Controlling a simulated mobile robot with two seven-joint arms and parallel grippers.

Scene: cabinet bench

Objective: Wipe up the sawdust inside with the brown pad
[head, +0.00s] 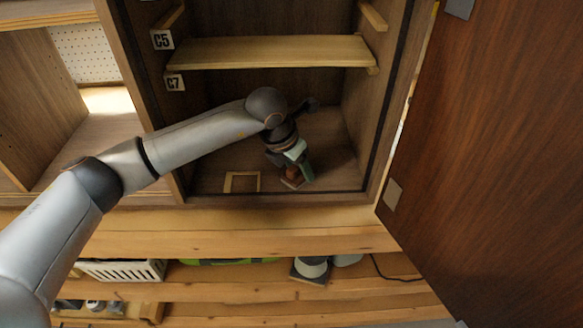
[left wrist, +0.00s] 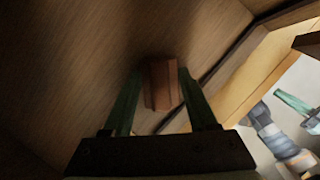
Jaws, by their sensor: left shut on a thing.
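The brown pad (head: 291,183) is low inside the open cabinet, over the floor near the front edge. My left gripper (head: 294,177) reaches in below the shelf and is shut on the pad. In the left wrist view the pad (left wrist: 162,84) sits between the two green fingers of the gripper (left wrist: 160,88). I cannot tell whether the pad touches the floor. No sawdust can be made out on the dim cabinet floor (head: 225,160). My right gripper (left wrist: 303,112) shows only in part at the right of the left wrist view, outside the cabinet; its opening is unclear.
A pale square outline (head: 241,182) lies on the cabinet floor left of the pad. A shelf (head: 270,53) crosses above my arm. The brown door (head: 490,150) stands open at the right. A white basket (head: 122,270) sits on the ledge below. The cabinet floor's right side looks clear.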

